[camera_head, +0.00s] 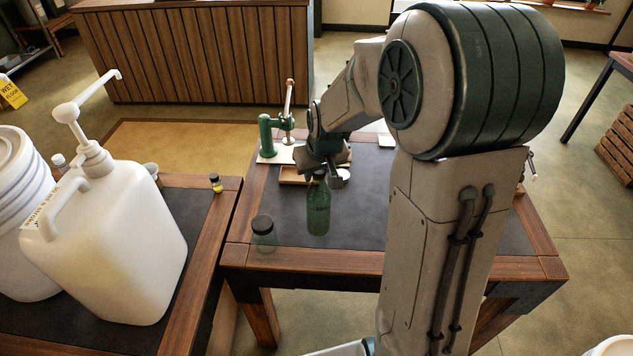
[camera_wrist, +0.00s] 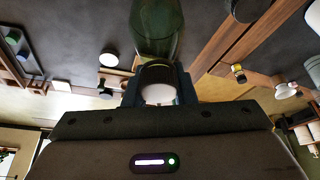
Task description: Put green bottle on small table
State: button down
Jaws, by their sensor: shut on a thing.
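The green bottle (camera_head: 318,210) is translucent and upright, over the dark top of the wood-framed table (camera_head: 300,259) in the head view. I cannot tell whether its base touches the table. My gripper (camera_head: 323,172) is shut on the bottle's neck from above. In the wrist view the bottle (camera_wrist: 157,35) runs up from between the fingers (camera_wrist: 158,88), its pale cap close to the camera. I cannot tell which of the tables in view is the small one.
A clear jar (camera_head: 264,236) with a dark lid stands left of the bottle. A green press (camera_head: 267,140) and a wooden tray (camera_head: 292,180) are behind it. A white pump jug (camera_head: 120,250) and a small yellow bottle (camera_head: 216,183) stand on the left table, across a narrow gap.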

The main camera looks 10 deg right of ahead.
aim_at(319, 202)
jog(key=shift+f, duration=2.15)
jog(key=c, duration=1.2)
grip_release()
